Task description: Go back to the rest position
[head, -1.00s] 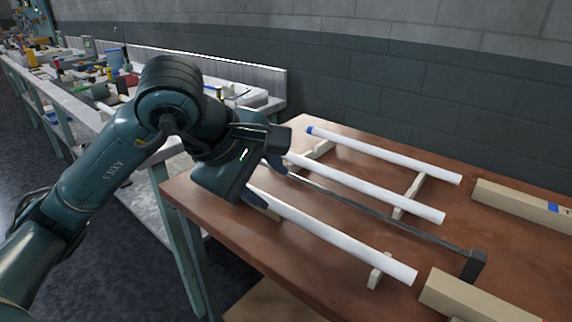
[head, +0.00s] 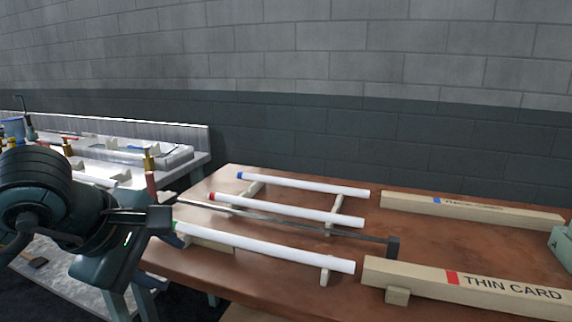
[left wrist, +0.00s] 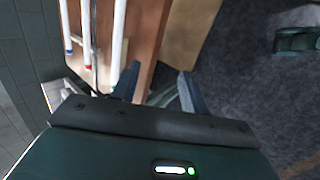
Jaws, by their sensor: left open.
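My left gripper (left wrist: 157,85) is open and empty in the left wrist view, its two fingers apart beside the table edge. In the head view my left gripper (head: 160,255) is at the left, off the near left corner of the brown table (head: 215,262). Three white tubes lie on wooden supports: a blue-ended tube (head: 300,184) at the back, a red-ended tube (head: 290,209) in the middle, and a green-ended tube (head: 270,249) in front. My right gripper is not in view.
A dark rod with a block end (head: 393,246) lies between the front and middle tubes. Wooden beams, one marked THIN CARD (head: 420,277) and one behind (head: 470,209), lie at the right. A cluttered grey bench (head: 60,262) stands at the left, a block wall behind.

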